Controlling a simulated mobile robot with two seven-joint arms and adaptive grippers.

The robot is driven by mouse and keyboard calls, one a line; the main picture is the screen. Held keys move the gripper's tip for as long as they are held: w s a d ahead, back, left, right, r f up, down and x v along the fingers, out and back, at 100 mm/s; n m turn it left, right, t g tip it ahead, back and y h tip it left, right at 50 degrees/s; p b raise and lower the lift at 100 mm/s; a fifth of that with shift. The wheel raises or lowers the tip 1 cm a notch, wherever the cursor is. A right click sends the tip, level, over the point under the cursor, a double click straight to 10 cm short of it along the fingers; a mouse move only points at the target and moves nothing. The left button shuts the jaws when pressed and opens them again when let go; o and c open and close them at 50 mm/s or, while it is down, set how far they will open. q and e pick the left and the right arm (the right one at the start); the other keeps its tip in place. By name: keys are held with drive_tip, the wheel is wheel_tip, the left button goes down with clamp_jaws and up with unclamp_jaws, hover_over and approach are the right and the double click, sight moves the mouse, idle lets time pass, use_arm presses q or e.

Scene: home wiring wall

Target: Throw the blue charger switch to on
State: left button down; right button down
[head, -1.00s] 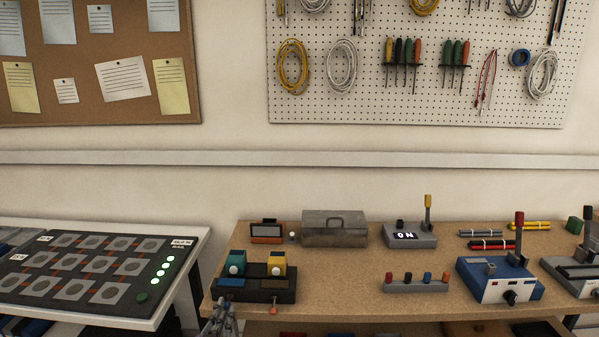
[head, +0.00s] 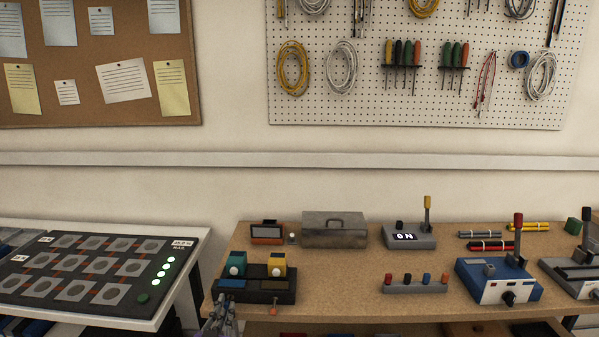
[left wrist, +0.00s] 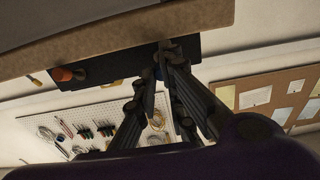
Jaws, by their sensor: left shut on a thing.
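The dark charger (head: 257,296) stands at the front left of the wooden table, with a teal block (head: 236,261) and a yellow block (head: 277,264) on it. My left gripper (head: 221,304) is at the charger's front left corner, below the blue mark (head: 232,283). In the left wrist view, its fingertips (left wrist: 167,62) are closed around a small blue part, the blue charger switch (left wrist: 157,71), mostly hidden by the fingers. My right gripper is not in view.
The table edge (left wrist: 120,35) runs close beside the left gripper. A white bench with a dark panel (head: 95,270) stands to the left across a narrow gap. A grey toolbox (head: 334,231) and other switch boxes stand further back and right.

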use_arm(q)
drive_tip(key=shift+w+a+r, duration=0.1)
drive_tip(key=shift+a+r, duration=0.05)
drive_tip(key=shift+a, duration=0.2)
drive_tip(key=shift+w+r, duration=0.1)
drive_tip(key=shift+r, duration=0.15)
drive_tip(key=shift+w+r, duration=0.2)
drive_tip(key=shift+w, duration=0.1)
drive_tip(key=shift+w+r, duration=0.1)
idle(0.3)
drive_tip(key=c, duration=1.8)
unclamp_jaws()
drive_tip(key=shift+o, duration=0.2)
drive_tip(key=shift+d, duration=0.1)
